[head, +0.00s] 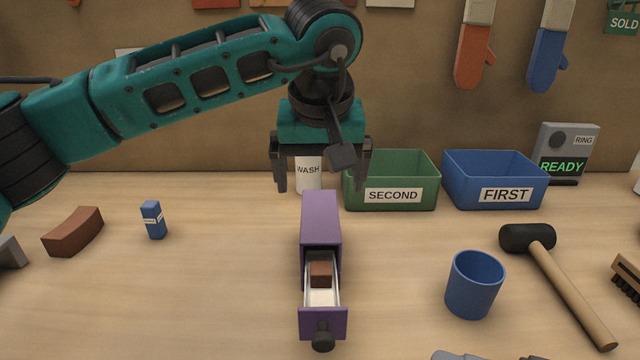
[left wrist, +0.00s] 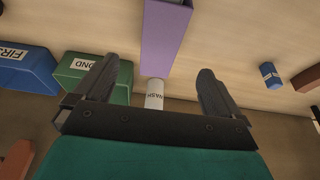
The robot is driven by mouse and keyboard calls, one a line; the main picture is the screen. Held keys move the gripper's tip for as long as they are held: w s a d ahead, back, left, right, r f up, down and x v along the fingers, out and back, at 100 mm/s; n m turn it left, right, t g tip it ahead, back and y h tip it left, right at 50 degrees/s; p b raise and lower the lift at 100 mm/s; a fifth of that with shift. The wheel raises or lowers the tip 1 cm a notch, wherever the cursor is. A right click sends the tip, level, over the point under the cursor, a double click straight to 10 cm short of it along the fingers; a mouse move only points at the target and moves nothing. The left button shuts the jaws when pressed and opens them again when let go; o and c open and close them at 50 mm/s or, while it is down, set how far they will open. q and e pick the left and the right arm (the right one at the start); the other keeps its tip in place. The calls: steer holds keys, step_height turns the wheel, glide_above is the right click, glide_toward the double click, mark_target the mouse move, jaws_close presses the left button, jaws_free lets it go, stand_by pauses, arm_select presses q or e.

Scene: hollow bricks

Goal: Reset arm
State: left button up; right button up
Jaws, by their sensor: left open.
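My left arm comes in from the left in the head view, and its gripper (head: 322,180) hangs above the back of the table with its fingers spread and nothing between them. In the left wrist view the two fingers (left wrist: 158,88) also stand wide apart. A purple box (head: 321,220) with its drawer pulled out (head: 323,322) stands in front of and below the gripper. A brown block (head: 320,272) lies in the drawer. A white bottle marked WASH (head: 309,175) stands behind the gripper, partly hidden. My right gripper does not show.
A green bin marked SECOND (head: 392,197) and a blue bin marked FIRST (head: 505,196) stand at the back right. A blue cup (head: 473,284) and a mallet (head: 562,277) are at right. A curved brick (head: 73,232) and a small blue box (head: 153,220) are at left.

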arm_select(q)
steer(key=shift+s+r, duration=0.25)
steer(key=shift+r, duration=0.35)
